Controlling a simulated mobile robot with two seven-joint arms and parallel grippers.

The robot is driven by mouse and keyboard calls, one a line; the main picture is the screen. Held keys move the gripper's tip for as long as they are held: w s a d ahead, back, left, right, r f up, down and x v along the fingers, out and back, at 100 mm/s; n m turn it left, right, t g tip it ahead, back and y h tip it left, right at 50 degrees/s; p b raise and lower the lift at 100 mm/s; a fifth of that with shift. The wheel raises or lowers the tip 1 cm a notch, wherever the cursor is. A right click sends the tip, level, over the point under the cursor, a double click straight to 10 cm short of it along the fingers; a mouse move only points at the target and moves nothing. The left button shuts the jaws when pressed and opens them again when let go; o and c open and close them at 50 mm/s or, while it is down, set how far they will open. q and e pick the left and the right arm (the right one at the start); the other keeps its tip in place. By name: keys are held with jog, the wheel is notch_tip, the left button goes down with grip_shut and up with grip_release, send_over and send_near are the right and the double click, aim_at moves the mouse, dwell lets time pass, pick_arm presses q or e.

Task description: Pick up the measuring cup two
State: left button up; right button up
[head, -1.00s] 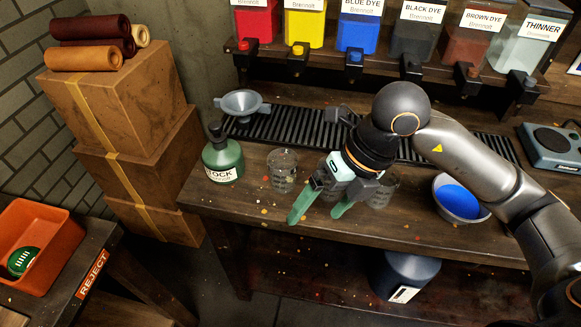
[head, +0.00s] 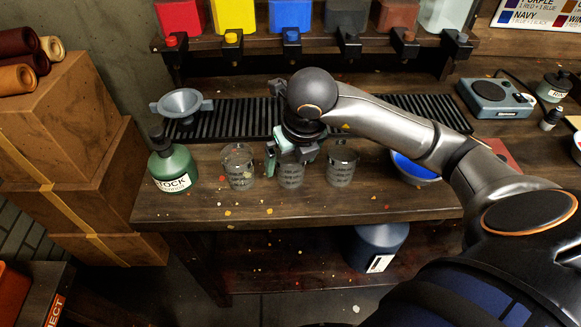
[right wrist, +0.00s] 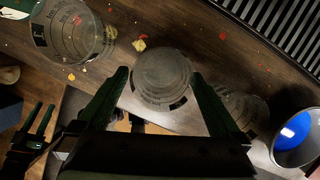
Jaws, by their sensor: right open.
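Three clear measuring cups with dark markings stand in a row on the wooden bench in the head view: a left one (head: 238,167), a middle one (head: 291,174) and a right one (head: 341,166). No readable mark tells which is number two. My right gripper (head: 289,157) is open at the middle cup, its fingers on either side of it. In the right wrist view, the middle cup (right wrist: 162,75) is between the spread green fingers (right wrist: 160,80), with no clear grip. A dark green gripper, probably my left (right wrist: 43,121), shows at the lower left of that view; its opening is unclear.
The green stock bottle (head: 172,165) and grey funnel (head: 181,104) are left of the cups. A bowl of blue dye (head: 414,169) is right, partly behind my arm. A black slatted grate (head: 235,118) lies behind. The bench front is mostly clear.

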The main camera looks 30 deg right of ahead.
jog(key=shift+w+x, duration=0.1)
jog(key=shift+x, duration=0.9)
jog(key=shift+w+x, duration=0.15)
jog(key=shift+x, duration=0.8)
pick_arm(q)
jog(key=shift+w+r, duration=0.1)
pick_arm(e)
jog(key=shift+d+r, duration=0.1)
jog(key=shift+d, duration=0.05)
jog(key=c, duration=1.3)
pick_arm(q)
jog(key=shift+a+r, duration=0.1)
jog(key=shift+a, duration=0.05)
pick_arm(e)
jog(key=shift+o, duration=0.2)
jog(key=shift+r, duration=0.15)
